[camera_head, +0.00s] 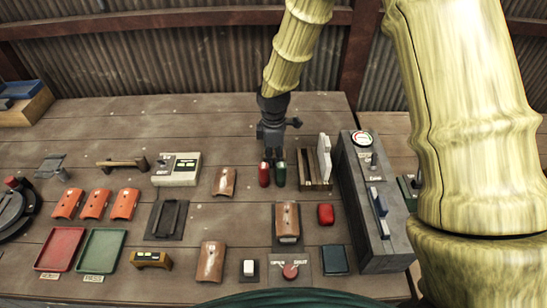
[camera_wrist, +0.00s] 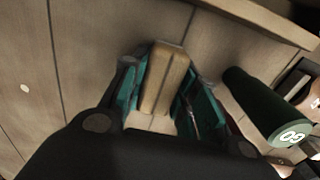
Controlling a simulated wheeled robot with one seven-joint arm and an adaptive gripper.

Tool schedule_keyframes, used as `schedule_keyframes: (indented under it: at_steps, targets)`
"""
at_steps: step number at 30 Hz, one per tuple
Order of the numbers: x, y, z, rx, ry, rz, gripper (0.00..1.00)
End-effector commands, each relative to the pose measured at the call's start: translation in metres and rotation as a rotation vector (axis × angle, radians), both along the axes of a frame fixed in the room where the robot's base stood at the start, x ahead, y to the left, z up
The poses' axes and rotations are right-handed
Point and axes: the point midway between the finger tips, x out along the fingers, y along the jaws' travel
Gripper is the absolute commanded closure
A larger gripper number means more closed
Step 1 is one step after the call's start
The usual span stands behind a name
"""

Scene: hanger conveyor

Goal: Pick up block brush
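The block brush (camera_wrist: 165,80) shows in the wrist view as a narrow tan wooden block with a paler lower end. My gripper (camera_wrist: 165,95) has its teal finger pads along both long sides of it, apparently touching, so it looks shut on the block. In the head view my gripper (camera_head: 271,150) points down at the back middle of the table, just behind a red and a green cylinder. The brush is hidden there behind the gripper and cylinders. I cannot tell whether it is off the table.
A slotted wooden rack (camera_head: 315,170) and a grey box with a gauge (camera_head: 372,215) are to the right. A white control box (camera_head: 177,169) is left; free planks lie behind it.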

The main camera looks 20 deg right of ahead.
Motion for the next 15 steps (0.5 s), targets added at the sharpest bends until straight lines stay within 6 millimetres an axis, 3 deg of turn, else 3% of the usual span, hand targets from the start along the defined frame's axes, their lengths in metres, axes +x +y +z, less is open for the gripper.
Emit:
schedule_keyframes:
  at_steps: [10, 15]
  targets:
    - [0.0, 0.0, 0.002, 0.0, -0.001, 0.0, 0.99]
    - [0.001, 0.0, 0.013, 0.001, -0.002, -0.001, 0.99]
